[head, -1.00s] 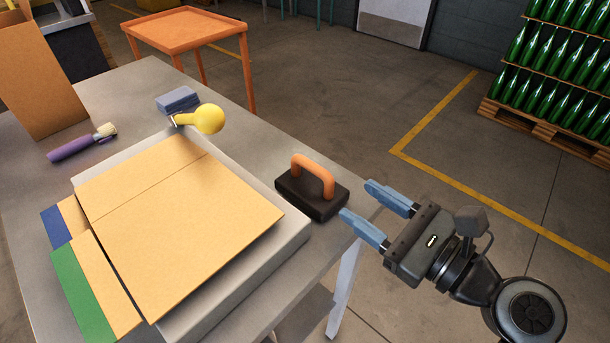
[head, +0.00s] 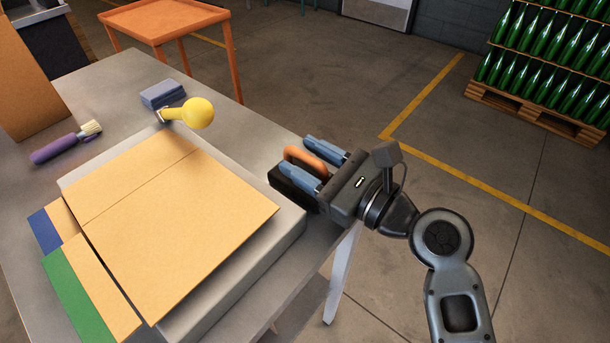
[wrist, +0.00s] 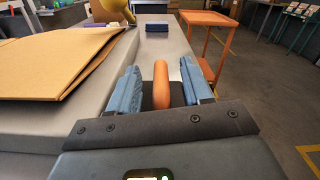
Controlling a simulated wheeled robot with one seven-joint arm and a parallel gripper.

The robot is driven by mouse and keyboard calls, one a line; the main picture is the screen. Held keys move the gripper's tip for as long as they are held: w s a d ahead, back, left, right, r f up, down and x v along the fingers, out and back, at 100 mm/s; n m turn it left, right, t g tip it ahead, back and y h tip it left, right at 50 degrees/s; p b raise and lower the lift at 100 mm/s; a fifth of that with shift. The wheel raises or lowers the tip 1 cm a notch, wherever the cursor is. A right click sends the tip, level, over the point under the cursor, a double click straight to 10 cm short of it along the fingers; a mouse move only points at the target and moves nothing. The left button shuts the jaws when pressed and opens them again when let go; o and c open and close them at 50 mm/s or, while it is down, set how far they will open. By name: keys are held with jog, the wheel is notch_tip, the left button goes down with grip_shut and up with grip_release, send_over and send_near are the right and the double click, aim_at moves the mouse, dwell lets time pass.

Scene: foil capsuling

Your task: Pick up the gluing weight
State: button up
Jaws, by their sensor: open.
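The gluing weight is a black block (head: 290,187) with an orange arched handle (head: 301,156), standing at the right edge of the grey table. My gripper (head: 314,157) is open, its two blue fingers reaching over the weight, one on each side of the handle. In the wrist view the orange handle (wrist: 161,84) stands between the two blue fingers (wrist: 160,88), with a gap visible on both sides. My gripper's body hides part of the block in the head view.
Cardboard sheets (head: 180,220) lie on a pale board (head: 285,240) left of the weight. A yellow-knobbed tool (head: 197,112), a blue-grey block (head: 162,94) and a purple-handled brush (head: 62,146) lie farther back. An orange side table (head: 165,20) stands beyond.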

grip_shut()
dwell(0.3)
jog(key=shift+r, duration=0.15)
dwell(0.9)
